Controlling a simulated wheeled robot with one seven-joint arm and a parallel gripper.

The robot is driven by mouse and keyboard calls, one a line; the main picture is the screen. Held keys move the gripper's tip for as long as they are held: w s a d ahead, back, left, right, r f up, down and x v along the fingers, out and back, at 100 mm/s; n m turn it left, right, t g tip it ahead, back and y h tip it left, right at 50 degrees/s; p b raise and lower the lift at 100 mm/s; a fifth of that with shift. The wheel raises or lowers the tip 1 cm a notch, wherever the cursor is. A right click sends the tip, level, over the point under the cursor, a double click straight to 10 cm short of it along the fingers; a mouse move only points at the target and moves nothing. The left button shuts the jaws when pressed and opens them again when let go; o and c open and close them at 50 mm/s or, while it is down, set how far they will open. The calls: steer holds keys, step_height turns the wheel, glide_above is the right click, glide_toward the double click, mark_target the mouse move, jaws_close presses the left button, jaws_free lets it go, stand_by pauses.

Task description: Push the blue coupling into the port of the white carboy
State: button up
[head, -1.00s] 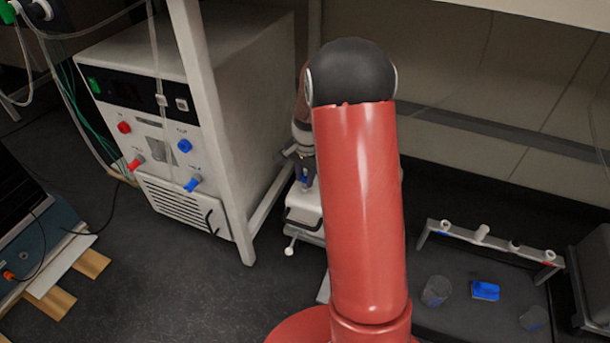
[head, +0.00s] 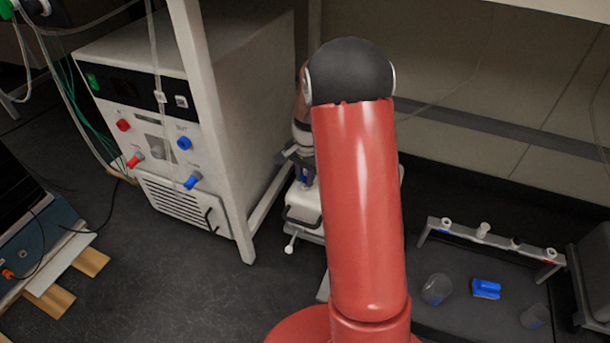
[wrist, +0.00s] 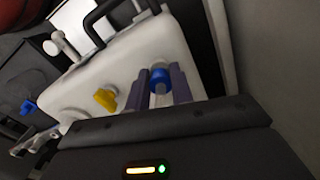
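The white carboy (wrist: 170,38) fills the middle of the wrist view, with a black handle on top. In the head view the carboy (head: 302,207) stands on the floor, mostly hidden behind my red arm. My gripper (wrist: 159,88) has its two purple-grey fingers on either side of the blue coupling (wrist: 160,77), closed on it. The coupling is at the carboy's white surface. The port is hidden, so I cannot tell how far in it sits. In the head view my gripper (head: 301,164) is small and partly covered.
A yellow fitting (wrist: 105,98) sits on the carboy left of my gripper, and a separate blue fitting (wrist: 28,107) is farther left. A white frame post (head: 212,130) and a boxy instrument (head: 180,110) stand left of the carboy. A low rack (head: 490,238) is at right.

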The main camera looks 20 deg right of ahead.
steer(key=o, duration=0.5)
steer(key=shift+s+d+r+p, duration=0.1)
steer(key=shift+r+p, duration=0.8)
steer(key=shift+r, duration=3)
steer(key=shift+r, duration=0.25)
steer(key=s+a+r+n+t+p, duration=0.2)
steer(key=s+a+r+n+p, duration=0.2)
steer(key=s+r, duration=0.6)
steer(key=s+a+r+n+t+p, duration=0.25)
steer(key=s+a+r+n, duration=0.35)
steer(key=r, duration=0.7)
steer(key=s+r+n+p, duration=0.2)
steer(key=s+p, duration=0.1)
steer(key=s, duration=0.7)
steer(key=shift+a+r+t, duration=0.2)
steer(key=shift+a+t, duration=0.15)
steer(key=shift+a, duration=0.1)
